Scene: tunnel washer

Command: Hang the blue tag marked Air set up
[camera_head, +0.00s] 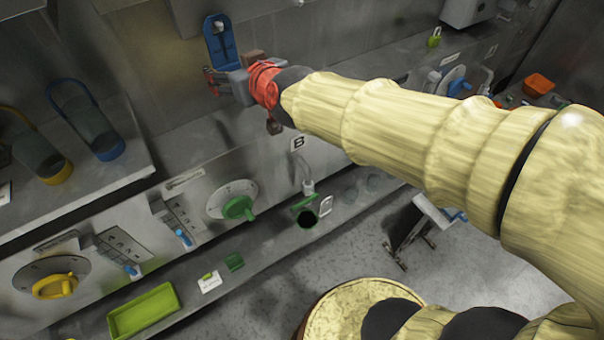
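A blue upright plate (220,48) with a pale shape near its top shows at the upper left middle; it may be the tag, but I cannot read any marking on it. My gripper (228,84), grey with red wrapping behind it, is at the plate's lower end. The plate's lower edge meets or overlaps the gripper in the picture. I cannot tell whether the fingers are closed on it or only in front of it. The fingertips are small and partly hidden.
A steel panel carries a green rotary handle (238,207), a yellow one (55,285) and blue levers (183,237). Blue-looped (92,122) and yellow-based (40,155) objects stand on the left shelf. A lime tray (143,312) lies on the lower ledge. An orange bin (539,84) is far right.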

